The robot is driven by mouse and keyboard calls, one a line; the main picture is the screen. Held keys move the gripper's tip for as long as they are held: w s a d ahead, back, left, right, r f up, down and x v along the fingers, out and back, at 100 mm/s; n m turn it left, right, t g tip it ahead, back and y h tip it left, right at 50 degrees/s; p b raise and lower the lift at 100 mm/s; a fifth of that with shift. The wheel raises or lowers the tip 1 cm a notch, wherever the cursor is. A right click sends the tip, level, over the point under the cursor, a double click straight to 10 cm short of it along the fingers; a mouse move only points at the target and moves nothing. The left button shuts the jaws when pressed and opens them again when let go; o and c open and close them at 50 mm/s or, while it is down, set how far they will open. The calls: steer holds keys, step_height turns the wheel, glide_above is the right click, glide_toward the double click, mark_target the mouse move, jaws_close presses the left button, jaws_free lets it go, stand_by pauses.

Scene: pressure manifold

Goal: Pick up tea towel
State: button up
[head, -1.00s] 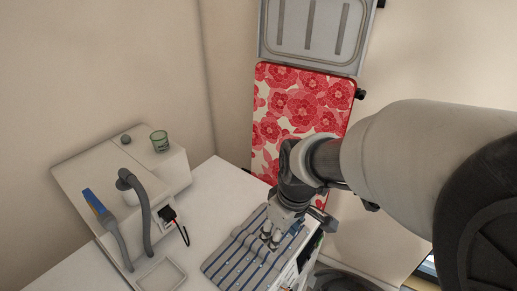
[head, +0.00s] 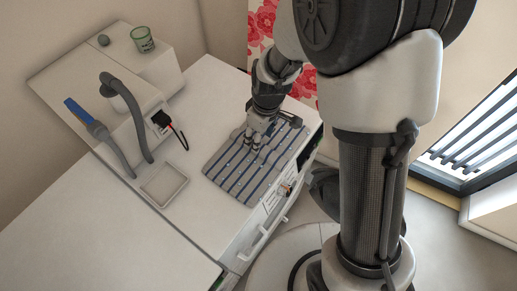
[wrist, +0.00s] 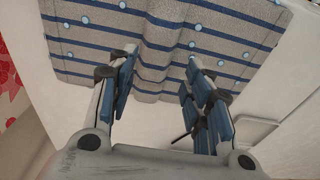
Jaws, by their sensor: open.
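The tea towel (head: 243,172) is grey with dark blue stripes and small light blue dots. It lies on the white worktop near its right edge, and a raised fold runs along it in the wrist view (wrist: 165,60). My gripper (head: 253,146) points down at the towel's far part. In the wrist view my gripper (wrist: 162,65) is open, with its two blue-padded fingers on either side of the fold. Whether the fingertips touch the cloth I cannot tell.
A green cup (head: 143,39) stands on a white box behind. The worktop's near left is clear.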

mark_target(267, 153)
steer(key=shift+w+f+b, duration=0.2)
steer(key=shift+f+b, duration=0.35)
steer(key=shift+f, duration=0.8)
steer(key=shift+w+f+b, duration=0.15)
steer(key=shift+f+b, duration=0.4)
steer(key=shift+f, duration=0.8)
steer(key=shift+f+b, duration=0.2)
steer(key=shift+b, duration=0.1)
steer(key=shift+c, duration=0.2)
steer(key=c, duration=1)
